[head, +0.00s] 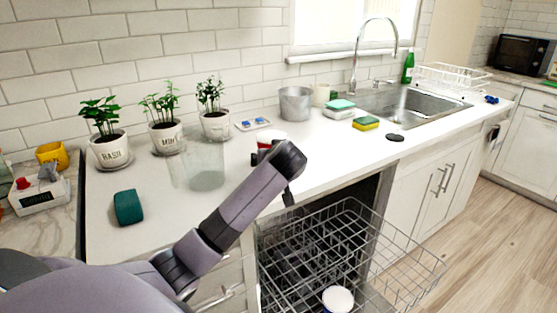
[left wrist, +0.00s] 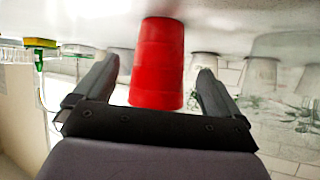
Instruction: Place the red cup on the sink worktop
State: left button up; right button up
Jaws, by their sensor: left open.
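The red cup (head: 264,147) stands on the white worktop (head: 330,150), mostly hidden behind my left gripper (head: 290,160) in the head view. In the left wrist view, which looks upside down, the red cup (left wrist: 158,85) meets the worktop at the top of the picture. My left gripper (left wrist: 158,64) is open, with one finger on each side of the cup and visible gaps between. The sink (head: 415,106) is set into the worktop farther right. My right gripper is not in view.
A clear glass container (head: 203,172) stands left of the cup, and a metal pot (head: 295,104) behind right. Sponges (head: 365,123) lie near the sink. Below, an open dishwasher rack (head: 350,245) juts out with a white cup (head: 338,299). Potted herbs (head: 165,137) line the wall.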

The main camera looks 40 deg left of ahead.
pick_arm(q)
jog(key=v, duration=0.8)
jog(key=shift+s, duration=0.15)
jog(key=shift+d, duration=0.15)
